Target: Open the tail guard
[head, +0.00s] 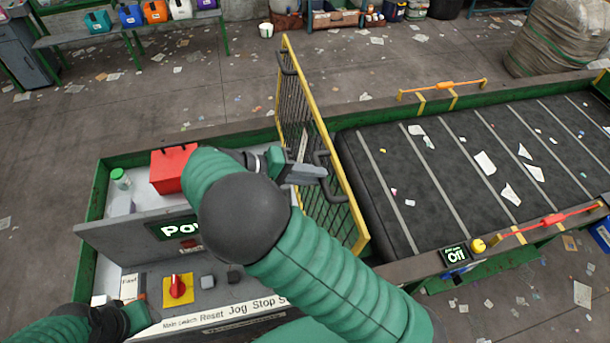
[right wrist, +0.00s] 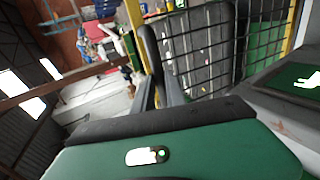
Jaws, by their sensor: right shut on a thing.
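The tail guard (head: 348,207), a yellow frame with dark mesh, stands upright across the near left end of the black belt (head: 440,170). In the right wrist view its mesh (right wrist: 208,48) fills the upper right. My right gripper (head: 318,172) is shut on the guard's dark handle (right wrist: 151,48), which runs up from between the fingers.
The control panel (head: 206,290) has a red rotary switch (head: 177,286) on yellow. A red box (head: 168,170) and a green-capped jar (head: 120,178) are behind it. White scraps lie on the belt. Floor behind the guard is mostly free.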

